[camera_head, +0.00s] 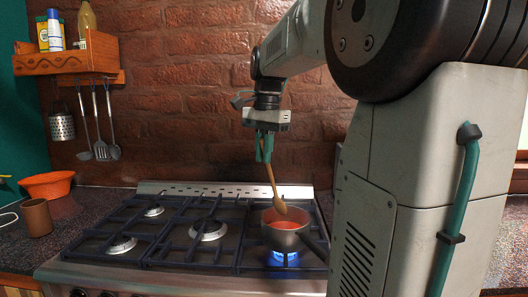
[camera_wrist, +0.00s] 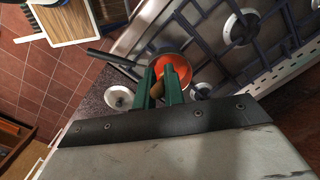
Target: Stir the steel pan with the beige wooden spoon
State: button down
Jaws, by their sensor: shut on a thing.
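The steel pan (camera_head: 287,236) stands on the right front burner of the stove with red contents in it. A blue flame shows under it. The pan also shows in the wrist view (camera_wrist: 186,62), with its dark handle pointing to the upper left. My gripper (camera_head: 264,158) is above the pan, shut on the beige wooden spoon (camera_head: 274,183). The spoon hangs tilted, with its bowl end low at the pan's opening; whether it touches the red contents is unclear. In the wrist view my green fingers (camera_wrist: 166,84) hide most of the spoon (camera_wrist: 157,89) and part of the pan.
The stove's dark grates (camera_head: 175,232) are otherwise empty. An orange bowl (camera_head: 48,185) and a brown cup (camera_head: 37,217) stand on the left counter. Utensils (camera_head: 101,122) hang below a wooden shelf (camera_head: 75,58) with bottles. A brick wall (camera_head: 180,90) is behind the stove.

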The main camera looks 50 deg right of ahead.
jog(key=shift+r, duration=0.1)
jog(key=shift+r, duration=2.4)
